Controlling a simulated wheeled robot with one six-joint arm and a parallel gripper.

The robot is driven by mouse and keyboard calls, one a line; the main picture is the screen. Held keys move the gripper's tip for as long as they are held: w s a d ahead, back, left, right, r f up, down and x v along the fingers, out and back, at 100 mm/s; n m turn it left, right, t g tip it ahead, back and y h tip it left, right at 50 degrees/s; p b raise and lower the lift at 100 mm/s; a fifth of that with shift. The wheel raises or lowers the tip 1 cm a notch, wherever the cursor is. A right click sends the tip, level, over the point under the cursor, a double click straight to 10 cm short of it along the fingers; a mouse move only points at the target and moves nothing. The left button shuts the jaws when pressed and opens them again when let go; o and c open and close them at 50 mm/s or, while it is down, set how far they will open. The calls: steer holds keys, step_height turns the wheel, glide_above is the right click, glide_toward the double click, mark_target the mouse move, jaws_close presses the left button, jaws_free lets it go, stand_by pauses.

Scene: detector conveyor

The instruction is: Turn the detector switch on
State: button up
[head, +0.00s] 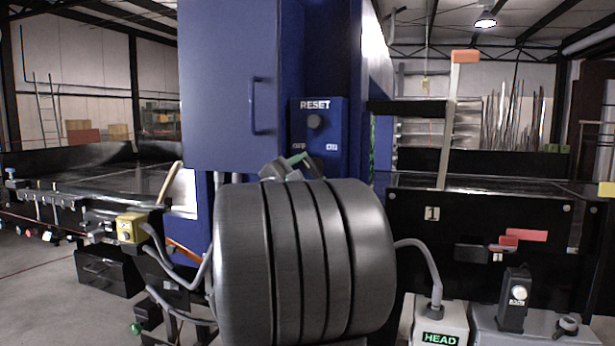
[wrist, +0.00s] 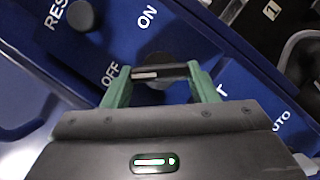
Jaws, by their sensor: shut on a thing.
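The detector switch is a dark rotary knob (wrist: 162,71) with a light mark on its bar, on the blue panel (head: 322,134). In the wrist view the mark lies toward the left, beside the OFF label; the ON label is above the knob. My gripper (wrist: 160,78) has one green finger at each end of the knob's bar and is shut on it. In the head view my gripper (head: 294,164) is at the lower part of the panel, and my arm hides most of the switch.
A round RESET button (head: 315,121) sits above the switch; it also shows in the wrist view (wrist: 82,15). A blue cabinet door with a handle (head: 256,105) is to the left. Black conveyor sides (head: 470,225) and grey control boxes (head: 440,325) stand to the right.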

steer(key=m+g+b, duration=0.1)
steer(key=m+b, duration=0.2)
steer(key=shift+a+f+m, duration=0.1)
steer(key=shift+a+m, duration=0.05)
steer(key=shift+m, duration=0.25)
steer(key=m, duration=0.1)
steer(key=m+g+b, duration=0.1)
steer(key=m, duration=0.1)
steer(key=m+g+b, duration=0.1)
steer(key=shift+r+m+y, duration=0.25)
steer(key=shift+m+y, duration=0.05)
steer(key=m, duration=0.1)
steer(key=m+y+b, duration=0.1)
steer(key=m, duration=0.1)
steer(key=m+g, duration=0.1)
steer(key=shift+r+m+y, duration=0.25)
steer(key=shift+m+y, duration=0.05)
steer(key=shift+y, duration=0.1)
steer(key=shift+r+m+g+y+b, duration=0.1)
steer(key=shift+m+g+y+b, duration=0.45)
steer(key=shift+m, duration=0.85)
steer(key=shift+t+y, duration=0.25)
steer(key=o, duration=1)
steer(key=shift+s+r, duration=0.1)
steer(key=v, duration=1.3)
steer(key=shift+s+b, duration=0.3)
